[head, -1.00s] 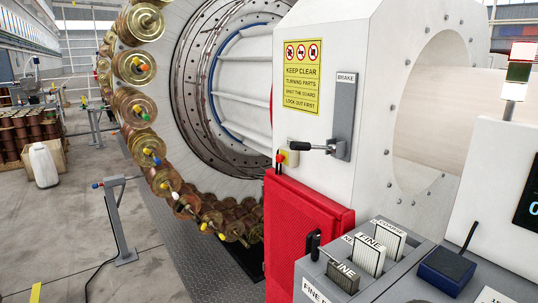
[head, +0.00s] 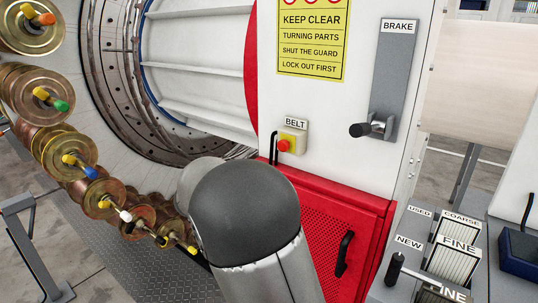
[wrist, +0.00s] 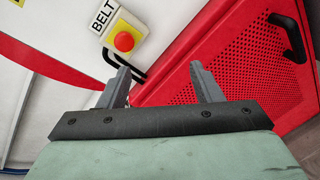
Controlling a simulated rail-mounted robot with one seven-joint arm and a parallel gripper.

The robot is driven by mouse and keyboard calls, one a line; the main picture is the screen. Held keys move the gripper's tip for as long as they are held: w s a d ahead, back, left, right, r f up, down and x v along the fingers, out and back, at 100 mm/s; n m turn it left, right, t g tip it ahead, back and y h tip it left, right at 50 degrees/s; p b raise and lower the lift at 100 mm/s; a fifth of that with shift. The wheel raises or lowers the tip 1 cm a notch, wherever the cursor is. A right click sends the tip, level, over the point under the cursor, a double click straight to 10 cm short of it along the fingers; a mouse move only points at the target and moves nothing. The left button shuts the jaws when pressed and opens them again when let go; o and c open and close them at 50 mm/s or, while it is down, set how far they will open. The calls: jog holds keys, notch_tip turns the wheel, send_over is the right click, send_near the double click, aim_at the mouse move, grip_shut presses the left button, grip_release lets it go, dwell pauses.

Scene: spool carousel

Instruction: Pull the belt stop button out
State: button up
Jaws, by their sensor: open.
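The belt stop button (head: 284,145) is a red knob on a small yellow box under a BELT label, on the white machine panel. In the wrist view the red button (wrist: 124,41) lies above the left finger, apart from it. My gripper (wrist: 160,78) is open and empty, its two grey fingers pointing toward the panel and the red guard below the button. In the head view my grey arm covers the lower middle and the fingers are hidden.
A red perforated guard (head: 325,215) with a black handle (head: 344,253) is below the button. Several spools (head: 60,150) line the carousel at left.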

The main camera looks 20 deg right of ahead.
aim_at(284, 145)
jog(key=w+a+r+n+t, duration=0.2)
jog(key=w, duration=0.2)
jog(key=r+p+x, duration=0.1)
jog(key=p+x, duration=0.2)
jog(key=x, duration=1.4)
jog(key=shift+s+f+h+p, duration=0.2)
jog(key=shift+f+h+p, duration=0.05)
jog(key=shift+h+p, duration=0.15)
jog(key=shift+d, duration=0.1)
grip_shut()
jog(key=shift+b+v, duration=0.85)
jog(key=shift+b, duration=0.3)
grip_release()
